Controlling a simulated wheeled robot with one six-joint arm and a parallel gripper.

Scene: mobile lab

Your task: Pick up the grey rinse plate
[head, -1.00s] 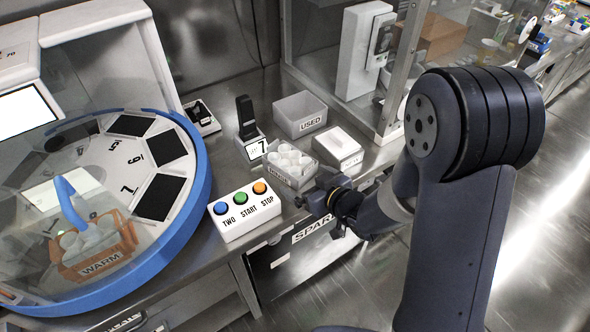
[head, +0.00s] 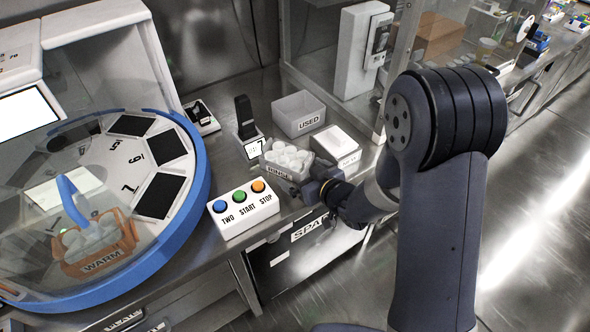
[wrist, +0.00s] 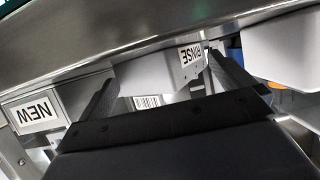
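In the wrist view a light grey block with an upside-down RINSE label (wrist: 155,74) lies ahead of my gripper (wrist: 165,85). The two dark fingers stand apart, one near each side of it, and I see no clear grip on it. Whether the fingertips touch it I cannot tell. In the head view my gripper (head: 300,188) is low at the front edge of the bench, right by a grey bin of white round pieces (head: 280,172). I cannot make out the grey rinse plate for sure in the head view.
A NEW label (wrist: 33,112) is at the left in the wrist view. A USED bin (head: 299,115), a white box (head: 335,141) and a button box (head: 243,210) stand close by. A blue-rimmed round machine (head: 205,190) fills the left.

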